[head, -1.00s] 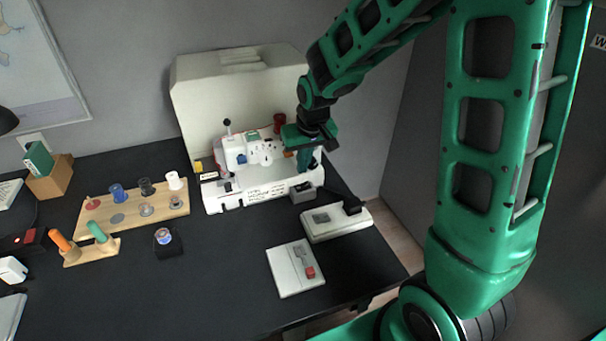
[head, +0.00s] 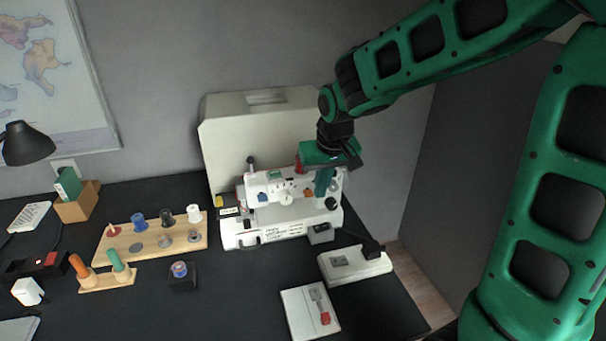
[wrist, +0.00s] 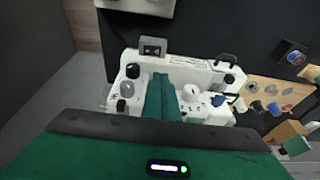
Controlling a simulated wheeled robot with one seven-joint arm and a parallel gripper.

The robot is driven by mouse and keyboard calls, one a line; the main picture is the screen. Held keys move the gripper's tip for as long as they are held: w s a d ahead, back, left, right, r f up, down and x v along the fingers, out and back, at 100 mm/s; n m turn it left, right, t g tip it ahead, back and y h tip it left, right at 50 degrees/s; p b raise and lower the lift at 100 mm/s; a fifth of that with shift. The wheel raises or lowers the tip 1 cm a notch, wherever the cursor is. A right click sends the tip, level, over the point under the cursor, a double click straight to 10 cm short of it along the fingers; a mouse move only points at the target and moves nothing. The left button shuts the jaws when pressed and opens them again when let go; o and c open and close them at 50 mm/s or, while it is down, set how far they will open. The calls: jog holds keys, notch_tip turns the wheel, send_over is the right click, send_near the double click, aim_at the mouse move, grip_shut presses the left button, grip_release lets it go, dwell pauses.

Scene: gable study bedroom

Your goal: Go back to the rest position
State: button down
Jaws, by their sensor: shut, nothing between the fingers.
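My gripper (head: 324,183) is shut and empty. In the head view it hangs, fingers down, in front of the right part of the white sewing machine (head: 268,229). In the wrist view the two green fingers of my gripper (wrist: 160,98) lie together, with the sewing machine (wrist: 190,75) behind them. I cannot tell whether the fingertips touch the machine. My green arm reaches in from the right of the head view.
A pale machine cover (head: 258,128) stands behind the machine. A foot pedal (head: 355,264) and a white pad with a red-ended tool (head: 311,314) lie in front. A wooden spool board (head: 150,238) is at left.

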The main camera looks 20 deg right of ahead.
jog(key=s+d+m+g, duration=0.1)
jog(key=s+d+m, duration=0.1)
jog(key=s+d, duration=0.3)
jog(key=s+d+r+m+g, duration=0.1)
jog(key=s+d, duration=0.5)
jog(key=s, duration=0.8)
jog(key=s+d+m+g, duration=0.1)
jog(key=s+d+m, duration=0.2)
jog(key=s+d, duration=0.3)
jog(key=s, duration=0.4)
jog(key=shift+d+r, duration=0.15)
jog(key=shift+d, duration=0.05)
jog(key=shift+s, duration=0.1)
